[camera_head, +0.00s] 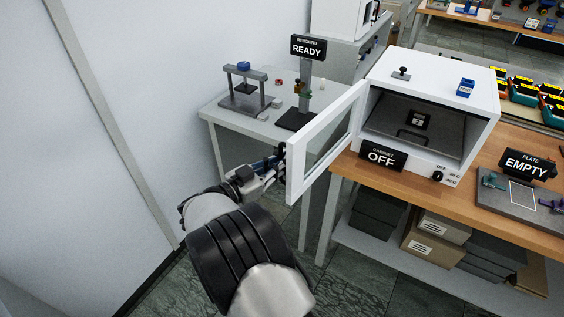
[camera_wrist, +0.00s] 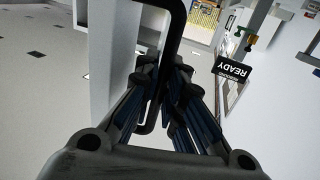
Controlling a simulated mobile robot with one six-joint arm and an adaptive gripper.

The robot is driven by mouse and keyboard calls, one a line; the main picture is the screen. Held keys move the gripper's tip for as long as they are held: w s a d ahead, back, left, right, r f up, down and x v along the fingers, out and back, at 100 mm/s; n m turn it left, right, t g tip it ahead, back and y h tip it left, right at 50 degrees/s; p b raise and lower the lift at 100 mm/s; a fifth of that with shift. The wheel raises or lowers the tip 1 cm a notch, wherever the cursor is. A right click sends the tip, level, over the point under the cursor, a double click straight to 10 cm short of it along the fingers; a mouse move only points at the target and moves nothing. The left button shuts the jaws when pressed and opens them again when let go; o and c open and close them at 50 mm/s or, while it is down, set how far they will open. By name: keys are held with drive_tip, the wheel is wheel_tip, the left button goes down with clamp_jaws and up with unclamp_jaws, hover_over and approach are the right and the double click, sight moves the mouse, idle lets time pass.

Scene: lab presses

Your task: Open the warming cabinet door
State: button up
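The warming cabinet (camera_head: 432,76) is a white box on the wooden bench, its front opening uncovered. Its white-framed door (camera_head: 295,180) is swung wide out to the left, clear of the opening. My gripper (camera_head: 276,163) is at the outer face of the door, near its free edge. In the wrist view, the black door handle (camera_wrist: 174,40) passes between the fingers of my gripper (camera_wrist: 161,82), which are closed together around it. The fingers partly hide the handle. A "CABINET OFF" sign (camera_head: 383,157) stands at the front of the cabinet.
A grey table (camera_head: 225,120) with a small press (camera_head: 245,88) and a "READY" sign (camera_head: 308,48) stands behind the door. The bench (camera_head: 460,198) also holds a plate fixture with an "EMPTY" sign (camera_head: 528,165). A wall is at left; floor below the door is free.

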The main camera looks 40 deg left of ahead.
drive_tip(key=shift+o, duration=1)
drive_tip(key=shift+s+a, duration=0.1)
drive_tip(key=shift+s, duration=0.15)
drive_tip(key=shift+w, duration=0.1)
drive_tip(key=s+a, duration=0.2)
drive_tip(key=s, duration=0.9)
drive_tip(key=shift+s, duration=0.4)
